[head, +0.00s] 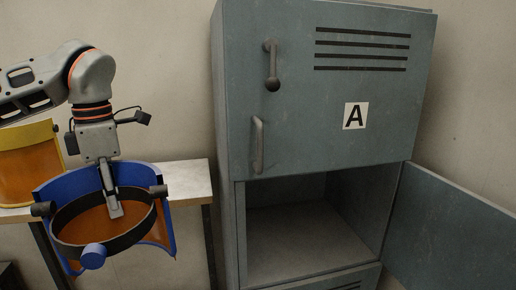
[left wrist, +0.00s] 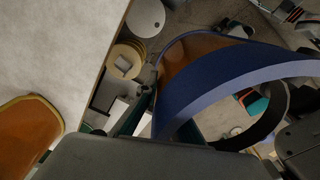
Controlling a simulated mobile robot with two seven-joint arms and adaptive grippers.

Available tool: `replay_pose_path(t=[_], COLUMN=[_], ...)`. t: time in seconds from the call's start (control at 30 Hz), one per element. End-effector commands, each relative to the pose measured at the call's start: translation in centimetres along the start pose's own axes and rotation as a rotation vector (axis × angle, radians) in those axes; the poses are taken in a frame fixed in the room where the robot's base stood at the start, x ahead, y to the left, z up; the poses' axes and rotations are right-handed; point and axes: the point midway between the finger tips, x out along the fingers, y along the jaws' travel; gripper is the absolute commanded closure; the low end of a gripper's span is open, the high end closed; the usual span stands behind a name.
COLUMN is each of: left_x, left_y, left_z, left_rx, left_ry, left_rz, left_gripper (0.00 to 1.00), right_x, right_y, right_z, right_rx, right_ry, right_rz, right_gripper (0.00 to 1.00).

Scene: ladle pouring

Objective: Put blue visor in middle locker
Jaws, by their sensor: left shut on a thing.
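The blue visor (head: 65,182), with an orange shield and dark headband, hangs in the air at the left of the head view, in front of the table. My left gripper (head: 114,212) points down and is shut on it, with the fingers at the headband; the exact contact is partly hidden. In the left wrist view the visor's blue rim (left wrist: 205,92) curves across the right half. The locker's middle compartment (head: 290,243) is open and looks empty, to the right of the gripper. My right gripper is not in view.
The open locker door (head: 455,225) swings out to the right. The upper locker door (head: 300,110), labelled A, is shut, with handles at its left. A yellow visor (head: 28,165) sits on the pale table (head: 188,183), left of the locker.

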Motion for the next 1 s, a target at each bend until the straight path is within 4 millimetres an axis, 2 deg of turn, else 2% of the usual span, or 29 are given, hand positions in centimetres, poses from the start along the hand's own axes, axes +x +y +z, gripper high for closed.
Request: replay_pose_path(t=[0.3, 0.7, 0.9, 1.0], left_x=[4.8, 9.7, 11.4, 11.8], left_y=[-1.7, -4.5, -5.8, -6.3], left_z=[0.2, 0.3, 0.2, 0.2], left_rx=[0.715, 1.606, 1.962, 2.077], left_ry=[0.000, -0.001, -0.001, 0.000], left_rz=[-0.001, -0.001, 0.000, 0.001], left_gripper=[1.00, 1.00, 1.00, 1.00], right_x=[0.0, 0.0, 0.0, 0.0], right_y=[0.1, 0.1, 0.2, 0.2], right_z=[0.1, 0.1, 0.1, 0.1], right_rx=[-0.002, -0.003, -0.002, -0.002], right_ry=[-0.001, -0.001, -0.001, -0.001], right_rz=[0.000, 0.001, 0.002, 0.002], right_gripper=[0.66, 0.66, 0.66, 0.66])
